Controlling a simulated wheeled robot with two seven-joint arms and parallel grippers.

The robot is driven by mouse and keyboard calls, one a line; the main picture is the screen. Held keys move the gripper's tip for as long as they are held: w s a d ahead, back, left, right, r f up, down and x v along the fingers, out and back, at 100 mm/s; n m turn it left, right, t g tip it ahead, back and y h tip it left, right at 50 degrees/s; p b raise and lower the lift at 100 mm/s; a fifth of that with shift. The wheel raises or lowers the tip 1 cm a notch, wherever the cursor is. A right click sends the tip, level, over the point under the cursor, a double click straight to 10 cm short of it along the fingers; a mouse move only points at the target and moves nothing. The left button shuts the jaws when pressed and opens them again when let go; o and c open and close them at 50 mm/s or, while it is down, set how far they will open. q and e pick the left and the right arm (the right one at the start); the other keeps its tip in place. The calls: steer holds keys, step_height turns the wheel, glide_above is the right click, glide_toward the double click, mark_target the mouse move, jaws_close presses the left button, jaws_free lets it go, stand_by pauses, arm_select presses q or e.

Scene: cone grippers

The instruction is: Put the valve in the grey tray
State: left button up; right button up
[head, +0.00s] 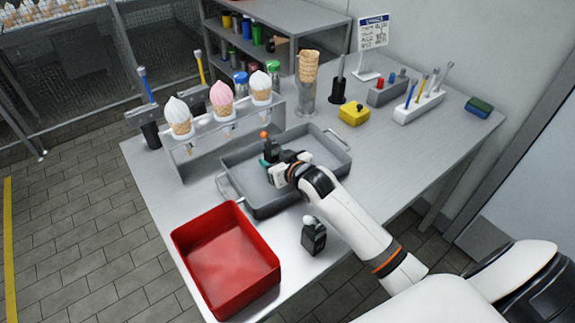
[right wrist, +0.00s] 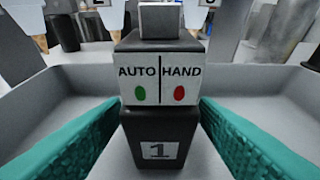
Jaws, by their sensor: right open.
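The grey tray (head: 232,196) lies on the table with a handle at each end. A dark upright valve-like device (head: 270,150) with an orange knob is inside the tray's outline. In the right wrist view this device (right wrist: 160,133) carries a plate reading AUTO and HAND, with a green and a red dot, and a "1" below. My right gripper (head: 272,164) reaches over the tray; its teal fingers stand open on either side of the device. A similar dark device (head: 314,238) with a pale knob stands on the table in front of the tray.
A red bin (head: 228,262) sits at the table's front left. A rack with several ice-cream cones (head: 222,100) stands behind the tray. A yellow block (head: 354,113), a cone stack (head: 308,68) and tool holders (head: 419,106) stand further back.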

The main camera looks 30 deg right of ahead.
steer(key=v, duration=0.8)
steer(key=shift+s+r, duration=0.15)
steer(key=shift+s, duration=0.15)
